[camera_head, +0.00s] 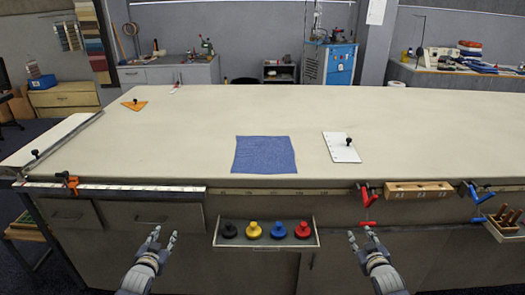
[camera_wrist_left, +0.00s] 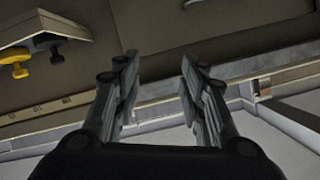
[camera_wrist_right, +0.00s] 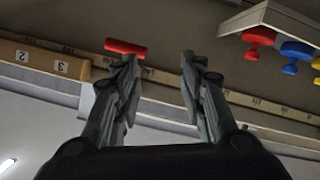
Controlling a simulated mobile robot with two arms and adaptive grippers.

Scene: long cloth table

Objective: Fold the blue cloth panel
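The blue cloth panel (camera_head: 264,155) lies flat and unfolded on the long table (camera_head: 180,140), near its front edge and left of the white plate. My left gripper (camera_head: 163,236) is open and empty, in front of the table and below its edge, left of the cloth. Its two fingers stand apart in the left wrist view (camera_wrist_left: 160,75). My right gripper (camera_head: 360,236) is open and empty, also in front of the table, right of the cloth. Its fingers stand apart in the right wrist view (camera_wrist_right: 160,75). Neither gripper touches the cloth.
A white plate (camera_head: 341,148) with a black knob lies right of the cloth. An orange triangle (camera_head: 134,105) lies at the far left. A tray (camera_head: 266,242) of coloured knobs, red clamps (camera_head: 368,205) and a wooden block (camera_head: 418,190) line the table's front. The tabletop around the cloth is clear.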

